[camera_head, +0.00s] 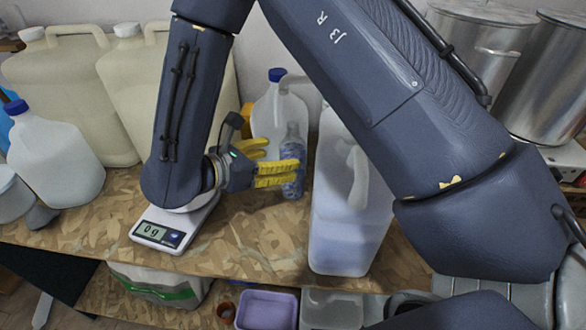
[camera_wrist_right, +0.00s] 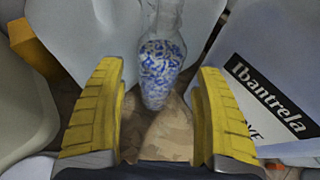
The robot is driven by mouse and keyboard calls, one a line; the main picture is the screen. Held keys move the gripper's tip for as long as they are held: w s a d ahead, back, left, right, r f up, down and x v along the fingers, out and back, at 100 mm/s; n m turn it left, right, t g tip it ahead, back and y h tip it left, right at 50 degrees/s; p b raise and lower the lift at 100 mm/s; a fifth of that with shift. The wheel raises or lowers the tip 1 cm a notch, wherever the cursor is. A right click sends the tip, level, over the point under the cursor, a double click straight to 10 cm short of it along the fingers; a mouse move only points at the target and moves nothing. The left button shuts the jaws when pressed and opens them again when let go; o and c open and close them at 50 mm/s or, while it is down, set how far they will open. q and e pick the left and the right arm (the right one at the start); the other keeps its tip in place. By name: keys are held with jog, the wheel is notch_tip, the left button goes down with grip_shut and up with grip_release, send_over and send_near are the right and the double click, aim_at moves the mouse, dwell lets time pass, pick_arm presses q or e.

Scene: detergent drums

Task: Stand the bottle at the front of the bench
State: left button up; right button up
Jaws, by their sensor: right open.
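The bottle (camera_head: 293,183) is small and clear, with blue and white bits inside. It stands upright on the wood-board bench (camera_head: 250,225), in front of a white jug. My right gripper (camera_head: 282,156) has yellow ribbed fingers and is open, pointing level at the bottle. In the head view the nearer finger covers part of the bottle. In the right wrist view the bottle (camera_wrist_right: 160,72) shows between the two spread fingers (camera_wrist_right: 159,85), with a gap on each side. How deep it sits between them is hard to tell. My left gripper is out of view.
A large translucent jug (camera_head: 345,235) stands close right of the bottle. A white jug with a blue cap (camera_head: 275,105) is behind it. A digital scale (camera_head: 165,232) lies under my right arm. Large cream canisters (camera_head: 60,85) fill the back left. Bare bench lies before the bottle.

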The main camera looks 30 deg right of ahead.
jog(key=shift+x, duration=2.8)
jog(key=c, duration=1.4)
jog(key=shift+o, duration=0.2)
